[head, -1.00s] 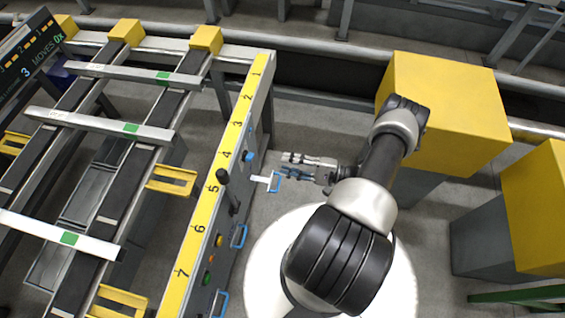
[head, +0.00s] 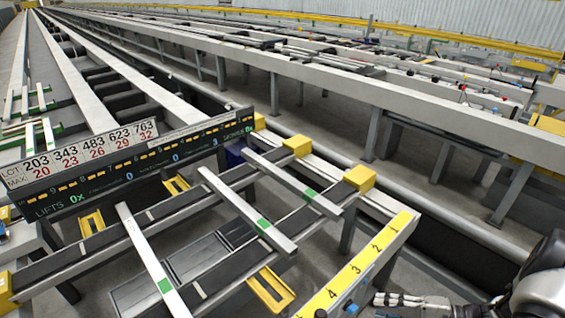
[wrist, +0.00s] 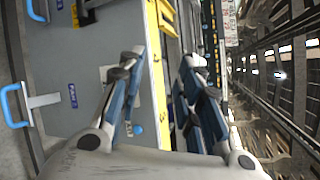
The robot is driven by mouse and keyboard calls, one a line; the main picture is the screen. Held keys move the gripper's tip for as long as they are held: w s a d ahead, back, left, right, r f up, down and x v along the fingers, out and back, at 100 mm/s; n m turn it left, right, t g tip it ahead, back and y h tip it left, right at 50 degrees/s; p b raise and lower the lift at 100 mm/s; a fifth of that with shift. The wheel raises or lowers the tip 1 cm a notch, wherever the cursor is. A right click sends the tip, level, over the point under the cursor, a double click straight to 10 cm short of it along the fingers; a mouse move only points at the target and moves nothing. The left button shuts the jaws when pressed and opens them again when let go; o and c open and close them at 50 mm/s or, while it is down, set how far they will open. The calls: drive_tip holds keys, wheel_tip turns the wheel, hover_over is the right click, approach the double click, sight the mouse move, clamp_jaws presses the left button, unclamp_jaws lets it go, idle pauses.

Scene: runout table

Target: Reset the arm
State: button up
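My gripper (head: 380,299) shows at the bottom right edge of the head view, beside the numbered end of the table's control panel. In the wrist view my gripper (wrist: 163,58) has its two fingers apart with nothing between them. My arm is mostly cut off at the lower right of the head view.
The runout table carries several grey bars with green patches (head: 263,224) and yellow end blocks (head: 360,179). A yellow numbered strip (head: 358,267) edges the panel. A display board (head: 130,160) stands at the left. Long rails and beams (head: 400,90) run behind. Dark floor shows between them.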

drive_tip(key=s+a+r+n+g+h, duration=0.1)
drive_tip(key=a+r+n+g+h, duration=0.3)
drive_tip(key=r, duration=0.5)
drive_tip(key=s+a+r+n+g+h, duration=0.1)
drive_tip(key=s+a+r+n+g, duration=0.15)
drive_tip(key=a+r, duration=0.45)
drive_tip(key=s+a+r+n+t+h, duration=0.4)
drive_tip(key=s+r+h, duration=0.4)
drive_tip(key=r, duration=0.5)
drive_tip(key=shift+s+a+t, duration=0.45)
drive_tip(key=shift+s+t, duration=0.1)
drive_tip(key=shift+s, duration=0.65)
